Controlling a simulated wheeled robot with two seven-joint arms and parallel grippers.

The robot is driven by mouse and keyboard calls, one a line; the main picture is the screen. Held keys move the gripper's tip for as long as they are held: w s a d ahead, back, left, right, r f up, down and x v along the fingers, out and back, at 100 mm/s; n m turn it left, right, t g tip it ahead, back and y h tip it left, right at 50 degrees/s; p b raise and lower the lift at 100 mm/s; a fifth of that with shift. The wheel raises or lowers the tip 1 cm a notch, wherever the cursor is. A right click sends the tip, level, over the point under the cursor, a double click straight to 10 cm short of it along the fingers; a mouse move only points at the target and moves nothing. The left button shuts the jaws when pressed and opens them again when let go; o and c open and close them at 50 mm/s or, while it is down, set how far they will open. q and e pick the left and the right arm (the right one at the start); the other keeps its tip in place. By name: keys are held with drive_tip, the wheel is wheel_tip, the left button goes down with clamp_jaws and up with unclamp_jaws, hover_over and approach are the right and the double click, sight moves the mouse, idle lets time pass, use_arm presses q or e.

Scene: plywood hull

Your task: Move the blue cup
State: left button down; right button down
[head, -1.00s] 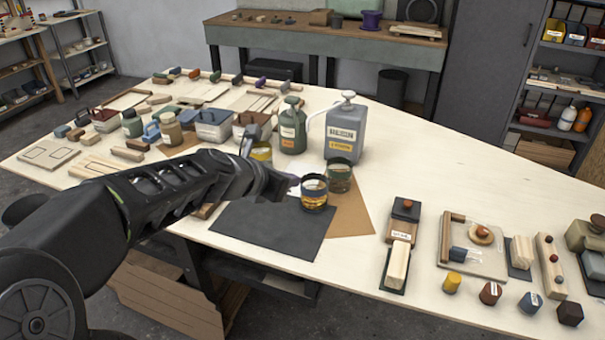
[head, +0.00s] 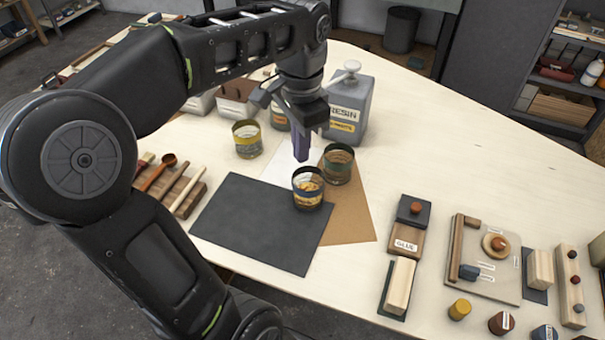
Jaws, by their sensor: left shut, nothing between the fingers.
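The blue cup (head: 308,198), a clear cup with a dark blue rim and amber contents, stands upright at the right edge of the dark grey mat (head: 258,222). A green-rimmed cup (head: 337,172) stands close behind it to the right, on brown paper. A yellow-rimmed cup (head: 247,147) stands farther left. My left gripper (head: 301,156) points down, shut and empty, above and just behind the blue cup, apart from it. My right gripper is out of view.
A grey resin container (head: 349,110) stands behind the cups. A wooden rack with tools (head: 172,190) lies left of the mat. Glue and wood blocks (head: 405,242) lie at right. The table's back right is clear.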

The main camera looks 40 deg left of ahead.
use_arm(q)
drive_tip(key=shift+w, duration=0.1)
idle(0.3)
approach(301, 182)
drive_tip(key=s+f, duration=0.1)
drive_tip(key=f, duration=0.1)
drive_tip(key=d+f, duration=0.1)
drive_tip(key=f, duration=0.1)
drive_tip(key=s+d+f, duration=0.1)
drive_tip(key=f, duration=0.1)
drive_tip(key=shift+s+d+p, duration=0.15)
drive_tip(key=shift+s+p, duration=0.15)
drive_tip(key=shift+p, duration=0.05)
